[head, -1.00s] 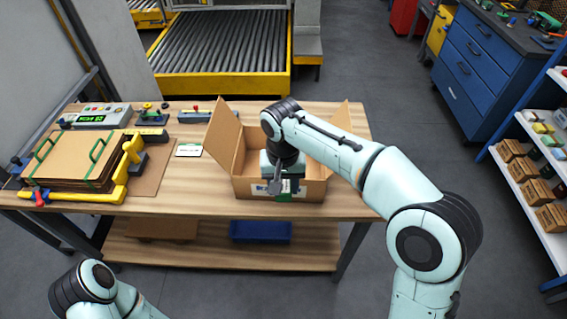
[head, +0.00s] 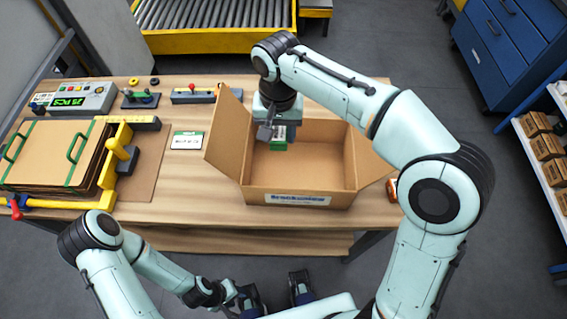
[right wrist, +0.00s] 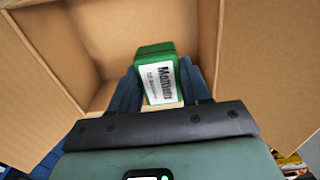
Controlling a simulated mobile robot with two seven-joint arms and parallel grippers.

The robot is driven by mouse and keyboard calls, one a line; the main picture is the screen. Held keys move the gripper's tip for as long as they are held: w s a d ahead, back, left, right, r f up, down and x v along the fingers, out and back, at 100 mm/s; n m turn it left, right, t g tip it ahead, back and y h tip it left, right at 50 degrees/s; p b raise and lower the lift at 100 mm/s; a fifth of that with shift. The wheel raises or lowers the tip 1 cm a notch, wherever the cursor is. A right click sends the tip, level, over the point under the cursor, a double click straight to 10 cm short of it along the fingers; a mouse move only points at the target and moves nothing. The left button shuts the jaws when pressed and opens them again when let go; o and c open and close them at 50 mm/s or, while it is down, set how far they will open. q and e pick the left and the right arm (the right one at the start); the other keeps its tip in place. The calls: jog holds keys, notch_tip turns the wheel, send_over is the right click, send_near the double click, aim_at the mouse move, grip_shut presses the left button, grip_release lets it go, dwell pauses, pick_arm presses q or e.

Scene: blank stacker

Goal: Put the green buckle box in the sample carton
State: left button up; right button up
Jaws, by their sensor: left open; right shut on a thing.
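The green buckle box (head: 278,146), green with a white label, is in the fingers of my right gripper (head: 277,135). In the right wrist view the box (right wrist: 158,75) sits between both dark fingers, label facing the camera. The sample carton (head: 318,183) stands open on the table, flaps spread and a label on its front. The box appears over the carton's open interior, towards its left back; its height above the floor is unclear. The carton's inner walls (right wrist: 110,35) surround it in the wrist view. My left gripper (head: 275,294) is open and empty in front of the table.
On the left of the table (head: 185,215) lie a cardboard stack (head: 55,150) with green straps and a yellow tool (head: 115,150). A label card (head: 187,140) lies left of the carton. A counter display (head: 75,98) and a roller conveyor (head: 215,15) are behind.

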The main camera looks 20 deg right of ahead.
aim_at(279, 140)
notch_tip(279, 140, down, 15)
jog(key=shift+w+f+b, duration=0.1)
jog(key=shift+b, duration=1)
jog(key=shift+f, duration=0.1)
jog(key=o, duration=1.1)
jog(key=shift+o, duration=0.2)
notch_tip(279, 140, up, 12)
jog(key=shift+r+p, duration=0.2)
jog(key=shift+p, duration=0.75)
